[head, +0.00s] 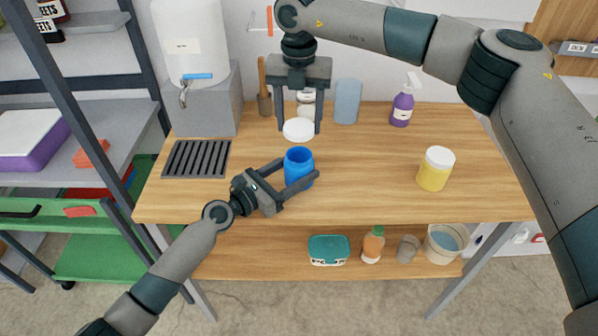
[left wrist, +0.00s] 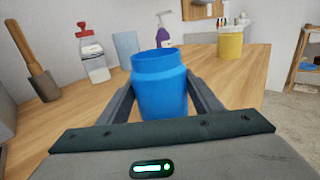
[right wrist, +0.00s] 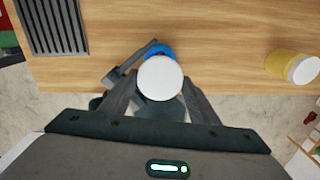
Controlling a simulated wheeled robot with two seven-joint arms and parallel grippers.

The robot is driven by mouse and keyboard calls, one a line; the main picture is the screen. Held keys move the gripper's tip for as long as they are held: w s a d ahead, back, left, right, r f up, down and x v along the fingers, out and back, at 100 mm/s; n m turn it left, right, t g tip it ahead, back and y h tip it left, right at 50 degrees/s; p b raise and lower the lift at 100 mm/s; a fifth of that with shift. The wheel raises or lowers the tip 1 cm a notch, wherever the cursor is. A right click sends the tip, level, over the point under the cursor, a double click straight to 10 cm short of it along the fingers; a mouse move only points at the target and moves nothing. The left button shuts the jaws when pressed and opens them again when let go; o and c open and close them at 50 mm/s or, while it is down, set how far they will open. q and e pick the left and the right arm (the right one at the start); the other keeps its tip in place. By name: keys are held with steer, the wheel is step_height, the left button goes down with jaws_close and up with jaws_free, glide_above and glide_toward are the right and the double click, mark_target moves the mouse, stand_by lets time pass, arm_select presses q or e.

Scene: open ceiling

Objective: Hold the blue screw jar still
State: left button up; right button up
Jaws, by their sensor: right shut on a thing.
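The blue screw jar (head: 298,164) stands upright and open-topped on the wooden table. It also shows in the left wrist view (left wrist: 159,90). My left gripper (head: 297,178) is open, low at the jar, with one finger on each side of it. My right gripper (head: 298,127) points down above the jar and is shut on a white lid (head: 298,130). The lid is clear of the jar's mouth. In the right wrist view the lid (right wrist: 160,78) hides most of the jar (right wrist: 160,50).
A yellow jar with a white lid (head: 435,169) stands to the right on the table. A black grate (head: 197,158) lies at the left. A purple spray bottle (head: 402,104) and a blue-grey container (head: 347,101) stand at the back.

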arm_select(q)
steer(key=c, duration=0.9)
steer(key=shift+c, duration=0.2)
arm_select(e)
steer(key=shift+f, duration=2.5)
steer(key=shift+f, duration=0.1)
steer(key=shift+f, duration=0.8)
steer(key=shift+f, duration=0.55)
